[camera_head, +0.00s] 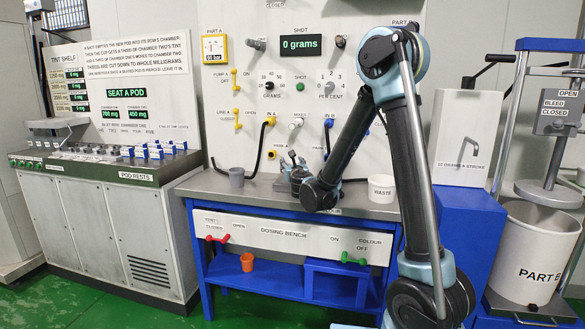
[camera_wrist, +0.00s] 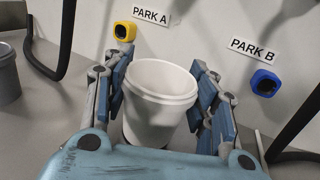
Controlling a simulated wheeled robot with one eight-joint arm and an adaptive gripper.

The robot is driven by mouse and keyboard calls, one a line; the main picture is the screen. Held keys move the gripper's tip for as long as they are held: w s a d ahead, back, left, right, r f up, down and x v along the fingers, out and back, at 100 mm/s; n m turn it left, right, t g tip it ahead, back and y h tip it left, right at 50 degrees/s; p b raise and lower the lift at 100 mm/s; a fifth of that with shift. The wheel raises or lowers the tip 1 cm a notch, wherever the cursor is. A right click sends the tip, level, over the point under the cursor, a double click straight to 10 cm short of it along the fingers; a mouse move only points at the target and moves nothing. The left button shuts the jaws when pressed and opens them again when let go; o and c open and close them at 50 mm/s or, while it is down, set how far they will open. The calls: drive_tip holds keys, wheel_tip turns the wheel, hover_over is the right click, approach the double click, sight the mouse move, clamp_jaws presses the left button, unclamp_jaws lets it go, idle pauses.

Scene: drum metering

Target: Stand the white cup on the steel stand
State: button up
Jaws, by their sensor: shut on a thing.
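The white cup (camera_wrist: 160,112) is upright and empty-looking in the wrist view, between the blue finger pads of my gripper (camera_wrist: 163,88). My gripper is shut on its sides, just below the rim. The cup is close to the back panel, below the PARK A and PARK B labels. I cannot tell whether its base touches the bench. In the head view my gripper (camera_head: 297,172) is low over the dosing bench, partly behind my own arm, and I cannot make out the cup there. I cannot clearly identify the steel stand in either view.
A grey pot (camera_head: 236,178) stands on the bench to the left and also shows in the wrist view (camera_wrist: 7,76). The WASTE container (camera_head: 381,188) stands at the right of the bench. Black hoses (camera_wrist: 58,42) hang beside the cup. An orange cup (camera_head: 247,262) is on the lower shelf.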

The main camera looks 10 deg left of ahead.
drive_tip(key=shift+f, duration=0.1)
drive_tip(key=o, duration=1.1)
drive_tip(key=v, duration=1.2)
